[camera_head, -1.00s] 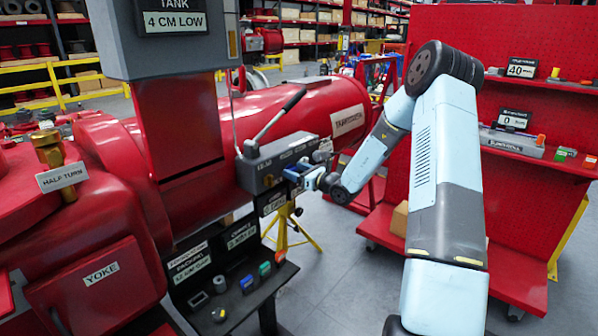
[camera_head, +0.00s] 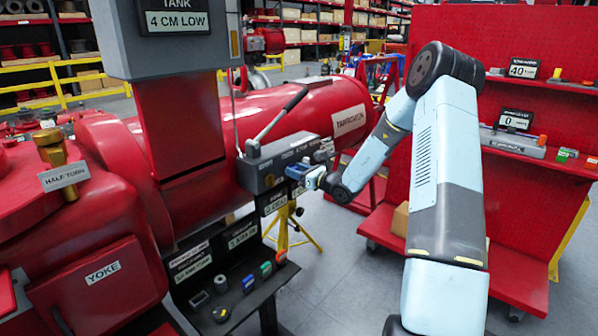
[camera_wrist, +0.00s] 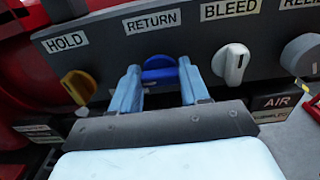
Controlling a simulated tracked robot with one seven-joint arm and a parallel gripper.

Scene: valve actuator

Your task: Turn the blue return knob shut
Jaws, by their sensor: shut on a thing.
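The blue return knob (camera_wrist: 159,68) sits under the RETURN label on the dark grey valve block (camera_wrist: 100,45) in the wrist view. Its handle lies nearly level across the picture. My gripper (camera_wrist: 159,76) is shut on it, one light-blue finger at each end of the handle. In the head view my gripper (camera_head: 297,171) is at the front face of the valve block (camera_head: 268,165), and the knob is too small and covered to make out there.
A yellow HOLD knob (camera_wrist: 78,86) is left of my gripper. A white BLEED knob (camera_wrist: 232,63) is close to the right finger, with a grey knob (camera_wrist: 302,54) beyond it. A long lever (camera_head: 279,114) rises from the block. A red shelf rack (camera_head: 510,235) stands right of my arm.

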